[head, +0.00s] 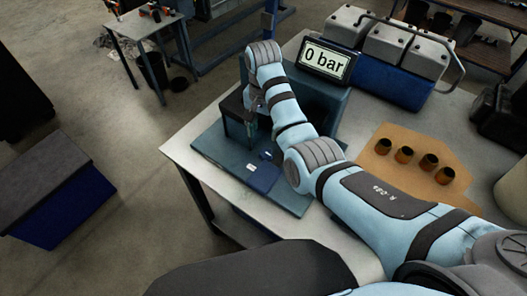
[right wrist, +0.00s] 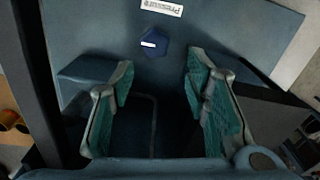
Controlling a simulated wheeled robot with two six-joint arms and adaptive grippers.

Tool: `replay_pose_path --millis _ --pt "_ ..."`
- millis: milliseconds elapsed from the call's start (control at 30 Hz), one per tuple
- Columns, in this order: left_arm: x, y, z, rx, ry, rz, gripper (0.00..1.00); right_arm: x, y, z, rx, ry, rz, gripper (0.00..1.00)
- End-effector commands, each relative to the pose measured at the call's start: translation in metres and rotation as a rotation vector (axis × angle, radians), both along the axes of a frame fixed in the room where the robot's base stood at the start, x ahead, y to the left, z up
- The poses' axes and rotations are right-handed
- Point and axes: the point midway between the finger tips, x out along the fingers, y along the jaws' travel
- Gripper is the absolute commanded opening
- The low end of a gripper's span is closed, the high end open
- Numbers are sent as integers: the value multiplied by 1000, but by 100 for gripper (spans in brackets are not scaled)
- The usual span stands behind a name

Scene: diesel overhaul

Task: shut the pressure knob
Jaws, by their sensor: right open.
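The pressure knob (right wrist: 155,43) is a small dark blue knob with a white mark, on a blue-grey base plate near a white "Pressure" label (right wrist: 160,8) in the right wrist view. In the head view the knob (head: 266,155) looks very small. My right gripper (head: 252,118) is over the base plate, pointing down beside the stand. In the right wrist view my right gripper (right wrist: 160,78) is open, with nothing between its green-padded fingers. The knob lies just beyond the fingertips, apart from them. The display (head: 326,60) reads "0 bar". My left gripper is not in view.
The stand and base plate (head: 213,150) rest on a pale table (head: 182,148). A blue and grey engine block part (head: 395,85) stands at the back. Several orange-brown cups (head: 404,155) stand on a tan sheet to the right. A dark blue bin (head: 60,205) is on the floor at left.

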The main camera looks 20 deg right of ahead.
Motion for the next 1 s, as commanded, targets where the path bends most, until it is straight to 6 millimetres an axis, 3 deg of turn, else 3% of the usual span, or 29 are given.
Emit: replay_pose_path --millis 33,200,400,733,933,1000 --pt "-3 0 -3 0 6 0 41 -3 -3 -18 -1 8 -4 43" --pt "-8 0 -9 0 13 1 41 -4 -5 -68 1 9 -8 43" --pt "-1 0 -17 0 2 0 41 -3 -4 -106 2 5 -5 43" --pt "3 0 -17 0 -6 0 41 -2 -3 -111 3 3 -4 41" --pt "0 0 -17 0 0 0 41 -3 -3 -111 2 4 -4 9" --pt "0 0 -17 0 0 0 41 -3 -3 -111 2 4 -4 7"
